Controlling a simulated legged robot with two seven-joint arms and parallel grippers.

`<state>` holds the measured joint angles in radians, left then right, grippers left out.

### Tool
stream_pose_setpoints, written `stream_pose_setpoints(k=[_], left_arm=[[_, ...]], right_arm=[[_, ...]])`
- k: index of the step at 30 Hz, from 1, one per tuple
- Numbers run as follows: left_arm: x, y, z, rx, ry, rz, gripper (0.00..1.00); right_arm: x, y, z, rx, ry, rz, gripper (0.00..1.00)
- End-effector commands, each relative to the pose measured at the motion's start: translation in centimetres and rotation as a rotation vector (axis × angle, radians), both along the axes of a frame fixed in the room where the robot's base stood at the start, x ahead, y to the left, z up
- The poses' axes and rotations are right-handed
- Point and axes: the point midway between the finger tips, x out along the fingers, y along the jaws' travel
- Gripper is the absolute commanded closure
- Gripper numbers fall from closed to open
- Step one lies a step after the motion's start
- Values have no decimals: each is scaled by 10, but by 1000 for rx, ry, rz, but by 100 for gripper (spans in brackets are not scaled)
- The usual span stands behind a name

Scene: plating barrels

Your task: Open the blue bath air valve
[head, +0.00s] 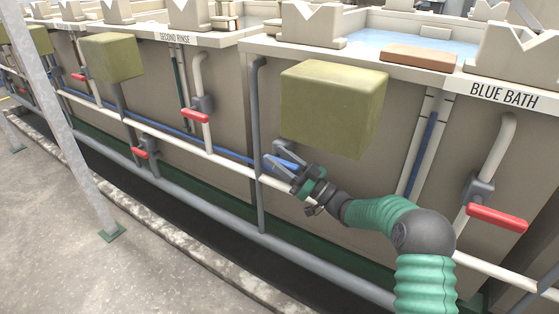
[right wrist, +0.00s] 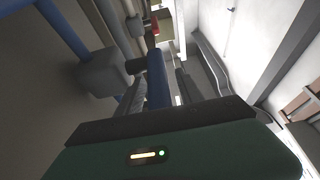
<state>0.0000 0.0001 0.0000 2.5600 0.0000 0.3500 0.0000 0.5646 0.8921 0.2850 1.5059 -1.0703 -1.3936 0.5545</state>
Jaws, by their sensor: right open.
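The blue bath tank (head: 415,130) carries the BLUE BATH label on its right rim. A blue lever handle (head: 284,163) sits low on its front wall, on a blue pipe line, below an olive box; it appears to be the air valve. My right gripper (head: 279,157) is open, with its fingers at this handle. In the right wrist view the blue handle (right wrist: 156,78) lies between the two fingers, with the grey valve body (right wrist: 103,70) to its left. Contact cannot be made out. My left gripper is not in view.
The olive box (head: 333,108) juts out above my right gripper. A red-handled valve (head: 497,217) is on the tank's right side. Another red handle (head: 195,115) is on the second rinse tank. A slanted grey post (head: 68,120) stands at left; the floor (head: 60,230) is clear beside it.

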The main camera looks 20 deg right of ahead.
Motion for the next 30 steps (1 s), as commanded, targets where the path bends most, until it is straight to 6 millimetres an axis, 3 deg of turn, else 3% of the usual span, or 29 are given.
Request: stream_pose_setpoints(k=[1, 11, 30], left_arm=[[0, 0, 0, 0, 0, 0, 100], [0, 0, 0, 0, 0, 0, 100], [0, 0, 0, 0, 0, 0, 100]], right_arm=[[0, 0, 0, 0, 0, 0, 59], [0, 0, 0, 0, 0, -1, 100], [0, -1, 0, 0, 0, -2, 100]])
